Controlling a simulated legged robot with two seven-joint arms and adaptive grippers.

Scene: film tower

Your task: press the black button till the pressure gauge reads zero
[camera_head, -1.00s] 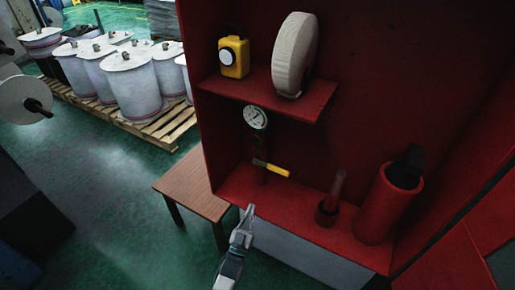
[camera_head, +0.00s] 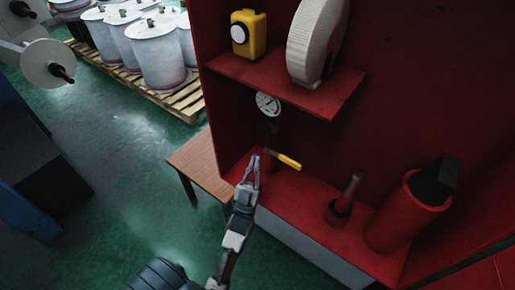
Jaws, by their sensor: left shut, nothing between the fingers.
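The pressure gauge (camera_head: 268,103) has a white round dial and stands inside the red cabinet, under its shelf. Its needle reading is too small to tell. A yellow-handled lever (camera_head: 284,160) sticks out below the gauge. I cannot make out a black button on the gauge; the dark body under the dial is in shadow. My left gripper (camera_head: 252,168) is shut and empty, pointing up at the cabinet's front left edge, below and left of the gauge and apart from it. My right gripper is not in view.
The red cabinet's shelf (camera_head: 290,86) holds a yellow device (camera_head: 248,34) and a white roll (camera_head: 316,40). A red cylinder (camera_head: 400,212) and a small red-based tool (camera_head: 345,200) stand at the cabinet floor's right. A wooden table (camera_head: 202,165) is at left.

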